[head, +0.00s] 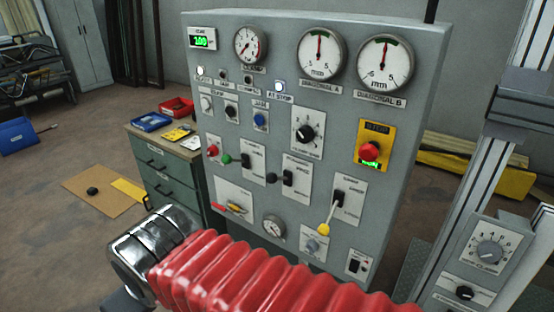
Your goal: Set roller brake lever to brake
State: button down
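The grey control panel (270,145) stands in front of me with dials, knobs, switches and levers. A lever with a yellow knob (323,229) sits on a labelled plate at the lower right; its shaft slants down and left from a black pivot. Another plate at the lower left bears a red and yellow handle (235,208), lying nearly flat. The small labels are too blurred to tell which one is the roller brake lever. My gripper is not in view.
A red stop button (370,149) on a yellow plate is at the panel's right. A green drawer cabinet (168,178) stands left of the panel. A cardboard sheet (95,190) lies on the floor.

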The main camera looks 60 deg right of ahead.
aim_at(272, 178)
jog(key=z, duration=0.65)
jog(key=i, duration=0.9)
jog(key=z, duration=0.65)
